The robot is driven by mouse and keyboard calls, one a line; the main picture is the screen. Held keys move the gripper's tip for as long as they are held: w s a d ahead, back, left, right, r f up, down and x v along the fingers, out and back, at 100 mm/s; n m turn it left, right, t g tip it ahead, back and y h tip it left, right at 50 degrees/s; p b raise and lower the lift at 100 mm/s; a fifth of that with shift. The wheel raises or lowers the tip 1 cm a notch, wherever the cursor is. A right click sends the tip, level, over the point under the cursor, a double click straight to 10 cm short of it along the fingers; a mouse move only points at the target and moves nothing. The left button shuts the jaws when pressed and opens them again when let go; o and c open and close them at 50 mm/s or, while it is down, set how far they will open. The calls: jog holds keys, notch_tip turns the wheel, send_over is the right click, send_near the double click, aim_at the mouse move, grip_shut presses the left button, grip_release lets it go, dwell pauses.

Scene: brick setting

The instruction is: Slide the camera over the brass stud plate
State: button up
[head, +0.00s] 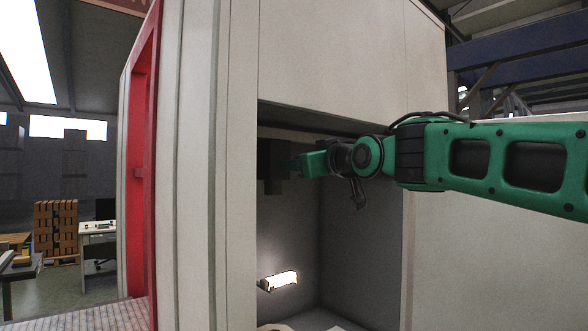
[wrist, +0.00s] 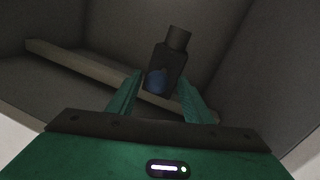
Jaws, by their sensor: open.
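The camera, a dark block with a narrower round part, shows in the wrist view (wrist: 168,68) with a bluish patch on its near face. In the head view it is likely the dark shape (head: 271,160) high in the cabinet opening, just left of my gripper (head: 298,165). In the wrist view my gripper (wrist: 155,90) is open, its two green fingers on either side of the camera's lower end. I cannot tell whether they touch it. I cannot make out the brass stud plate in either view.
My arm reaches in from the right through the opening of a pale cabinet (head: 330,60). A lit lamp (head: 279,281) sits lower inside. A pale beam (wrist: 75,65) crosses behind the camera. A red door frame (head: 145,170) stands at the left.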

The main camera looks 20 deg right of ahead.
jog(key=s, duration=0.9)
jog(key=shift+d, duration=0.45)
jog(key=s+d+f+m+g+h, duration=0.1)
jog(key=s+d+f+m+g, duration=0.15)
jog(key=f, duration=0.75)
jog(key=s+d+f+m+g+h, duration=0.15)
jog(key=d+f+g, duration=0.25)
jog(key=f, duration=0.6)
jog(key=s+d+f+m+g+h, duration=0.1)
jog(key=s+d+f+g, duration=0.2)
jog(key=f, duration=0.6)
jog(key=s+d+f+m+g+y, duration=0.1)
jog(key=s+f+m+g, duration=0.3)
jog(key=s+f, duration=1.4)
jog(key=s+g+y, duration=0.1)
jog(key=s+g, duration=0.1)
jog(key=g, duration=0.2)
jog(key=shift+s+d+f+m+g, duration=0.3)
jog(key=shift+d+m+g, duration=0.05)
jog(key=shift+m, duration=0.05)
